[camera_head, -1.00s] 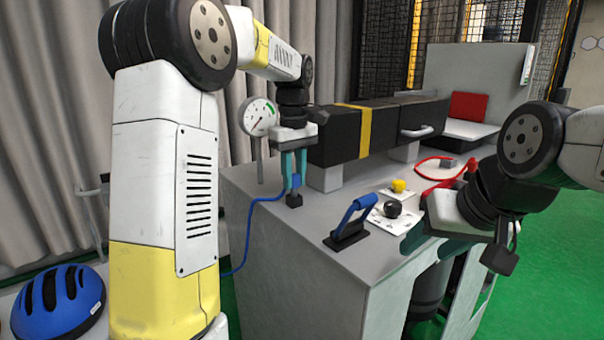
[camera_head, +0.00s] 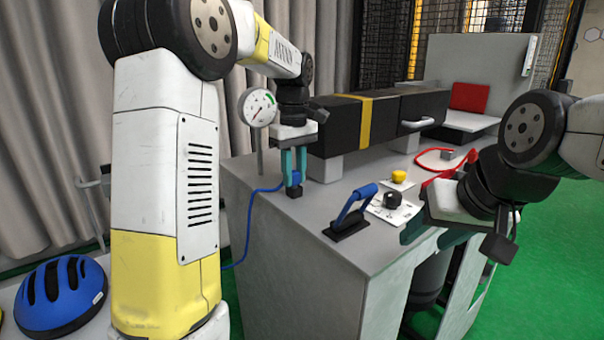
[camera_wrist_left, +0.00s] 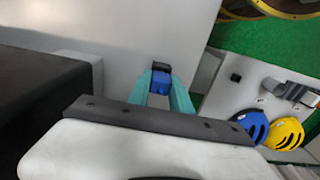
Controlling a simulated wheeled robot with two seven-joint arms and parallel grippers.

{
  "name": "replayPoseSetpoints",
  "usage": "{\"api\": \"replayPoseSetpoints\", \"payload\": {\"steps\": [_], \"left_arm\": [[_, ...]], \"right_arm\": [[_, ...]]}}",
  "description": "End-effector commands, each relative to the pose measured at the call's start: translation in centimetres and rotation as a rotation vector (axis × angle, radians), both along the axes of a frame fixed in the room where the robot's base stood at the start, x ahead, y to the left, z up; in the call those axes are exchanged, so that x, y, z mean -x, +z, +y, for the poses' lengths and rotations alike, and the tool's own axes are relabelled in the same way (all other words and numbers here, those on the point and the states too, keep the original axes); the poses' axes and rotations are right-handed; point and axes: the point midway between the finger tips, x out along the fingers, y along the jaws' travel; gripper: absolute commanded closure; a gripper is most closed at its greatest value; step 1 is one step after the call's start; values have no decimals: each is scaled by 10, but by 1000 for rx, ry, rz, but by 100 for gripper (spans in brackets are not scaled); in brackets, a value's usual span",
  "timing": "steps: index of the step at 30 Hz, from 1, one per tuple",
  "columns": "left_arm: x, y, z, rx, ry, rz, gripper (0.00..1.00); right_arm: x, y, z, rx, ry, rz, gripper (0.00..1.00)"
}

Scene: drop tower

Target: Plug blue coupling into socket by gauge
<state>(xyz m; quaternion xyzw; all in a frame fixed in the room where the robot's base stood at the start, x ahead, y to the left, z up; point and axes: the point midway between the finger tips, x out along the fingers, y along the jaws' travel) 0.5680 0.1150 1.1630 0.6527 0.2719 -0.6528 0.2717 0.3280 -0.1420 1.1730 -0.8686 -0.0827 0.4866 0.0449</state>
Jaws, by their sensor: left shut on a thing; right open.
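The blue coupling (camera_head: 295,179) is between the teal fingers of my left gripper (camera_head: 294,178), which is shut on it. It also shows in the left wrist view (camera_wrist_left: 161,83). A small black socket (camera_head: 294,192) is directly below it on the grey bench top and appears in the wrist view (camera_wrist_left: 160,67). The coupling appears to meet the socket; how deep it sits is hidden by the fingers. The gauge (camera_head: 257,107), a white dial on a post, stands just left of the gripper. My right gripper (camera_head: 434,234) is open and empty at the bench's right side.
A blue hose (camera_head: 250,205) runs from the coupling over the bench's left edge. A black box with a yellow band (camera_head: 365,120) is close behind the gripper. A blue-handled lever (camera_head: 352,212), a black knob (camera_head: 392,200) and a yellow button (camera_head: 399,177) are to the right.

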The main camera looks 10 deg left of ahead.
Motion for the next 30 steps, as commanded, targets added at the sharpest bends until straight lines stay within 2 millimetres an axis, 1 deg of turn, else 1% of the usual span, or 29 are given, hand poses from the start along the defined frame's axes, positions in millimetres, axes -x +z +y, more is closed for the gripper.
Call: {"api": "replayPoseSetpoints", "payload": {"steps": [4,5,6,8,9,17,20,23,30], "left_arm": [[0,-3,0,0,0,0,98],[0,-2,0,0,0,0,71],[0,-2,0,0,0,0,63],[0,-2,0,0,0,0,51],[0,-2,0,0,0,0,49],[0,-2,0,0,0,0,49],[-1,4,0,1,0,-2,49],[-1,18,0,1,0,-4,49],[-1,58,-1,0,0,-3,49]], "right_arm": [[0,0,0,0,0,0,49],[0,0,0,0,0,0,49],[0,0,0,0,0,0,49],[0,0,0,0,0,0,49],[0,0,0,0,0,0,49],[0,0,0,0,0,0,49],[0,0,0,0,0,0,49],[0,0,0,0,0,0,49],[0,0,0,0,0,0,49]]}}
